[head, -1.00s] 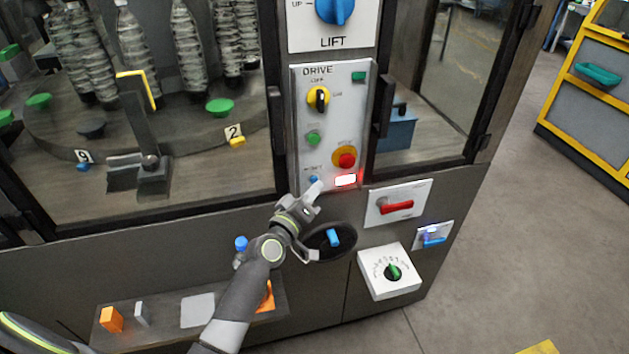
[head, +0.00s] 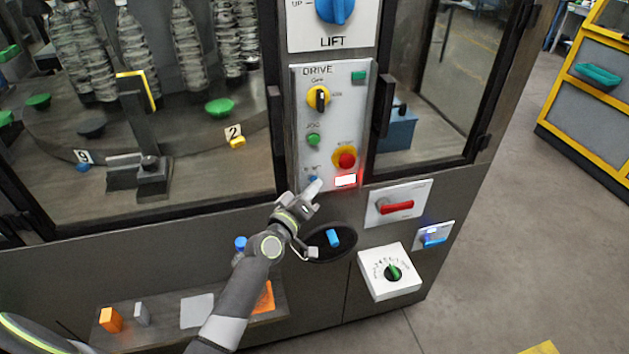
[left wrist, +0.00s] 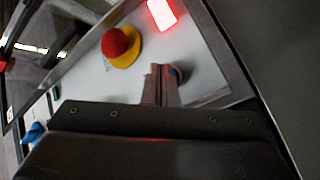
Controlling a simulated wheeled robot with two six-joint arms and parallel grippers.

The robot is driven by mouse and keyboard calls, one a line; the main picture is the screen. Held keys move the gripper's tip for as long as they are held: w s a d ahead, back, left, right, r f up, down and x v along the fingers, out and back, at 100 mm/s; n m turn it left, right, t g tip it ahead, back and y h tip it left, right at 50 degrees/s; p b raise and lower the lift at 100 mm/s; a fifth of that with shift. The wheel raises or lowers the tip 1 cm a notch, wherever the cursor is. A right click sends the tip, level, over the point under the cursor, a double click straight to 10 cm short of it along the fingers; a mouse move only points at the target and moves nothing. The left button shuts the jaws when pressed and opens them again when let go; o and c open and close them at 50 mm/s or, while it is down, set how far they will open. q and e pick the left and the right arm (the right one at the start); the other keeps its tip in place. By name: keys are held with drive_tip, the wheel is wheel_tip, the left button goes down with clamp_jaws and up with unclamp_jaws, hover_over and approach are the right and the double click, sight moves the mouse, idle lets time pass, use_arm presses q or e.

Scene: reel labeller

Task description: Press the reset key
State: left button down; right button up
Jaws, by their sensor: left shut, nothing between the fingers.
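The reset key is a small blue button (head: 313,179) low on the left of the grey DRIVE panel (head: 329,80). My left gripper (head: 316,186) is shut and empty, its fingertips at the key in the head view. My right gripper is not in view.
On the panel, a red stop button (head: 346,160) on a yellow base and a lit red lamp (head: 345,181) sit close by. Above are a green jog button (head: 313,139) and a black-and-yellow selector (head: 318,97). A red-handled switch (head: 397,206) is lower right.

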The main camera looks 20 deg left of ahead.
use_arm(q)
drive_tip(key=shift+w+a, duration=0.1)
idle(0.5)
drive_tip(key=shift+s+d, duration=0.5)
drive_tip(key=shift+s, duration=0.25)
drive_tip(key=s+d, duration=0.1)
drive_tip(key=s, duration=0.1)
drive_tip(key=s+d, duration=0.1)
drive_tip(key=s, duration=0.1)
drive_tip(key=shift+d, duration=0.4)
drive_tip(key=shift+f, duration=0.1)
